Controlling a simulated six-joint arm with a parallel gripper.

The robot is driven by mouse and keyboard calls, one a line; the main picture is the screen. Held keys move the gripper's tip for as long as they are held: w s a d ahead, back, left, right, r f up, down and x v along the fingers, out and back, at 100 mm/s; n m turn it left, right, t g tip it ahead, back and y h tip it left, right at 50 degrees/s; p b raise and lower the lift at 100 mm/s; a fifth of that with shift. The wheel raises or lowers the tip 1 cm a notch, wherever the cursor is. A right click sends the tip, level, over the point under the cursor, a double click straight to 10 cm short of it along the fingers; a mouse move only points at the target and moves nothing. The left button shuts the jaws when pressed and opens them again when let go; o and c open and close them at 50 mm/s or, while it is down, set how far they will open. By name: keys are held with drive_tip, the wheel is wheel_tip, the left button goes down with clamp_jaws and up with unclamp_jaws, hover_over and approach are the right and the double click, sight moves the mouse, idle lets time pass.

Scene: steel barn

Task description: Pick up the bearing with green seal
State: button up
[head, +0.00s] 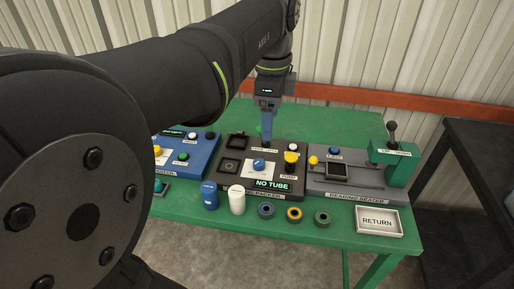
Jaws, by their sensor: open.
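The bearing with green seal (322,217) lies flat at the front of the green table, at the right end of a row of three bearings. A bearing with a yellow seal (294,214) and a bearing with a dark bluish seal (266,210) lie to its left. My gripper (267,136) points down behind the packer panel, well back and left of the green-sealed bearing. It is open, with nothing seen in it; its fingertips are small here and partly hard to make out.
A blue cylinder (209,195) and a white cylinder (237,200) stand left of the bearings. The packer (232,193), the bearing seater (345,192) with its lever, and a blue machine (196,162) line the table behind. A return tray (378,219) lies right.

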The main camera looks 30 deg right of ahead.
drive_tip(key=n, duration=1.1)
hover_over(323, 217)
drive_tip(key=a, duration=0.1)
drive_tip(key=f, duration=2.6)
drive_tip(key=shift+w, duration=0.25)
drive_tip(key=shift+s+d+f, duration=0.1)
drive_tip(key=shift+d+f, duration=0.05)
drive_tip(key=shift+f, duration=0.75)
drive_tip(key=shift+s+d+f, duration=0.1)
drive_tip(key=shift+d+f, duration=0.05)
drive_tip(key=shift+f, duration=0.75)
drive_tip(key=shift+s+d+f, duration=0.1)
drive_tip(key=shift+d+f, duration=0.05)
drive_tip(key=shift+f, duration=0.75)
drive_tip(key=c, duration=1.1)
drive_tip(key=shift+r, duration=0.1)
